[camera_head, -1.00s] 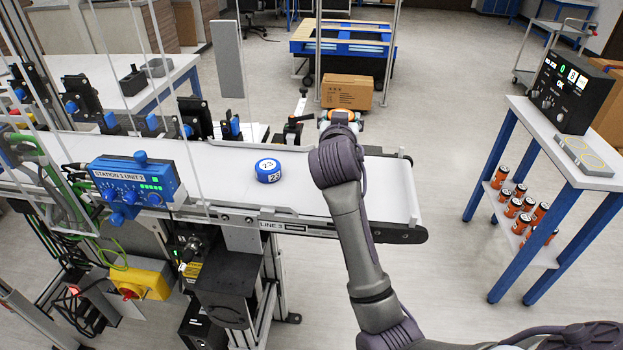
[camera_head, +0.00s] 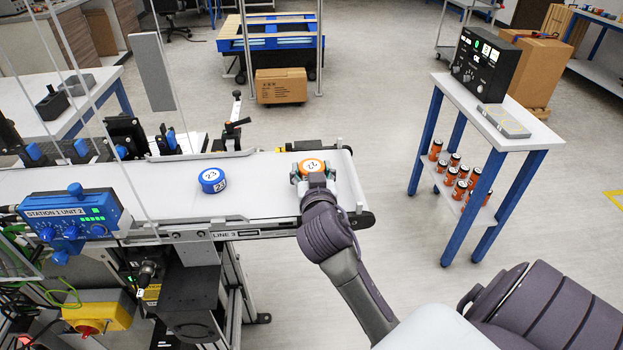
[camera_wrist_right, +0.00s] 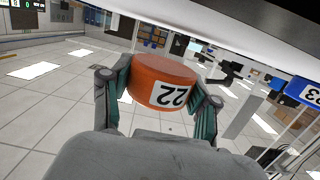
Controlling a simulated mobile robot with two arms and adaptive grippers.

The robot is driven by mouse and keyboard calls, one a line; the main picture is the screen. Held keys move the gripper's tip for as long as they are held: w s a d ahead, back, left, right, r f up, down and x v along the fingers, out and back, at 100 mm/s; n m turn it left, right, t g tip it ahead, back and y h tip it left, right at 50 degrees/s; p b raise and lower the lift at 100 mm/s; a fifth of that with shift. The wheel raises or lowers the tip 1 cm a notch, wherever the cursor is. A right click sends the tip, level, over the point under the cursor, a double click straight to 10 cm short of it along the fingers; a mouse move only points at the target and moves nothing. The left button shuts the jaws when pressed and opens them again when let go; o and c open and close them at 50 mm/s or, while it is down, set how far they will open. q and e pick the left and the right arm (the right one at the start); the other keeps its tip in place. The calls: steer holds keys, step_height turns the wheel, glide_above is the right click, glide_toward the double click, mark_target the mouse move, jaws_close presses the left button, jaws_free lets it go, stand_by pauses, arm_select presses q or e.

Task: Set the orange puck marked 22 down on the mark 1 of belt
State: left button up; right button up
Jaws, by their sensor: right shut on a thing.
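The orange puck marked 22 (camera_head: 311,165) is in my right gripper (camera_head: 315,172), over the right end part of the white belt (camera_head: 262,198). In the right wrist view the orange puck (camera_wrist_right: 163,78) sits between the two fingers (camera_wrist_right: 160,100), which are shut on its sides. A strip of background shows between the puck and the pale belt surface there, so it appears held above the belt. No mark 1 can be made out on the belt. My left gripper is not in view.
A blue puck marked 23 (camera_head: 212,180) stands on the belt, left of the orange puck. A dark clamp-like post (camera_head: 233,132) stands at the belt's far edge. A side table (camera_head: 495,130) with a black display box (camera_head: 481,66) stands right. Belt between the pucks is clear.

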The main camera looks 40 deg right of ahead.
steer(key=shift+f, duration=1.5)
steer(key=o, duration=1.2)
steer(key=shift+f, duration=0.1)
